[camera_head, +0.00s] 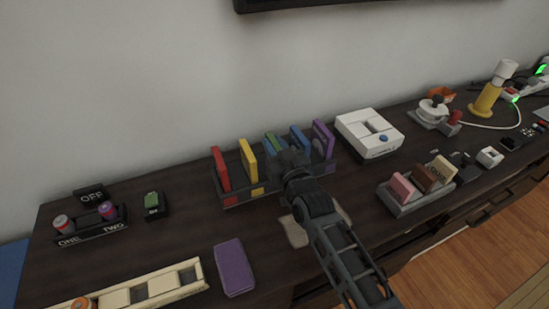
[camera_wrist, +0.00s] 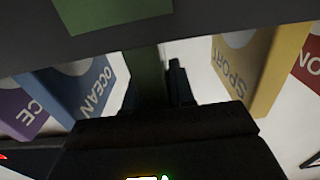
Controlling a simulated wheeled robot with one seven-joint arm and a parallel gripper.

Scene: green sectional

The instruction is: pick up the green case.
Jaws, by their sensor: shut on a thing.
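The green case (camera_head: 276,142) stands in the dark rack (camera_head: 232,197) between the yellow case (camera_head: 248,160) and the blue case (camera_head: 299,137). In the head view my gripper (camera_head: 290,160) is over the rack and covers much of the green case. In the wrist view the green case (camera_wrist: 148,78) is upright between the dark fingers of my gripper (camera_wrist: 155,92), which is shut on it. Its far end is hidden behind the rack wall (camera_wrist: 210,14), which bears a green label. I cannot tell whether it is lifted at all.
The blue (camera_wrist: 85,92) and yellow (camera_wrist: 268,62) cases stand close on either side. The red case (camera_head: 221,168) and purple case (camera_head: 323,138) are at the rack's ends. A white box (camera_head: 368,130) stands right of the rack. A purple pad (camera_head: 234,267) lies in front.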

